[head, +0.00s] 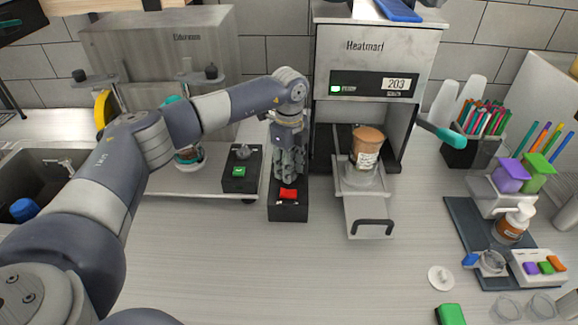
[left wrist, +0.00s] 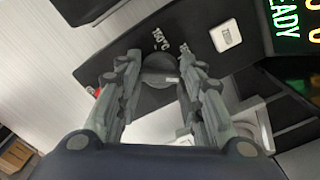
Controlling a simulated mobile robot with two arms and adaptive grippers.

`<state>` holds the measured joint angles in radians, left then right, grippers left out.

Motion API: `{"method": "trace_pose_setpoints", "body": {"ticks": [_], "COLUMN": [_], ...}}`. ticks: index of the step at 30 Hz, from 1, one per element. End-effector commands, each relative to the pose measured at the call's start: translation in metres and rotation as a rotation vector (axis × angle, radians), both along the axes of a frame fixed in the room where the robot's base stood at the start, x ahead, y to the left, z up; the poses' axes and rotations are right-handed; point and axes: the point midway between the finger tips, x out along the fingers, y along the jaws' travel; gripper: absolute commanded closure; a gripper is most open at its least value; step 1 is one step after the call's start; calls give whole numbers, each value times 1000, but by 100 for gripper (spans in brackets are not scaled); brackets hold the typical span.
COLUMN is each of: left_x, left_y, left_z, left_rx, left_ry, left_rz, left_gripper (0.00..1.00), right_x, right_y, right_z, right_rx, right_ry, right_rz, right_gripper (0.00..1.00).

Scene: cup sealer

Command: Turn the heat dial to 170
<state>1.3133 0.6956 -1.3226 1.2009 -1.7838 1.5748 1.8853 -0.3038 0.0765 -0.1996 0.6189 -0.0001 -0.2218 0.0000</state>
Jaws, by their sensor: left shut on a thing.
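The dark round heat dial (left wrist: 160,66) shows in the left wrist view on a black control box, with a "150°C" mark beside it and another mark partly hidden by a finger. My left gripper (left wrist: 160,75) has its two fingers on either side of the dial, shut on it. In the head view my left gripper (head: 289,170) points down over the black control box (head: 288,211), behind its red switch (head: 288,194), and hides the dial. The box stands against the sealer (head: 372,55), whose display reads 203. My right gripper is not in view.
A second black box with a green switch (head: 239,171) stands to the left. Pens, bottles and small containers crowd the right side. The front counter is mostly clear.

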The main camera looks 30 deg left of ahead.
Motion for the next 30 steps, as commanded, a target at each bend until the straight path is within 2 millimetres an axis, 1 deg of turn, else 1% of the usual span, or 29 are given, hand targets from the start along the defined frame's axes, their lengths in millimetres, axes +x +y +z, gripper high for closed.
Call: {"method": "trace_pose_setpoints", "body": {"ticks": [8, 21, 30], "left_x": [0, 0, 0], "left_y": [-1, -1, -1], "left_z": [-1, -1, 0], "left_rx": [-1, -3, -3], "left_ry": [-2, -3, -2], "left_rz": [-97, -415, -562], "left_gripper": [89, 89, 89], "right_x": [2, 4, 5], "right_y": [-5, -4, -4], "right_z": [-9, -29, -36], "right_rx": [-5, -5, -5], "right_ry": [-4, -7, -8], "right_rz": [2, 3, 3], "right_gripper": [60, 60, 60]}}
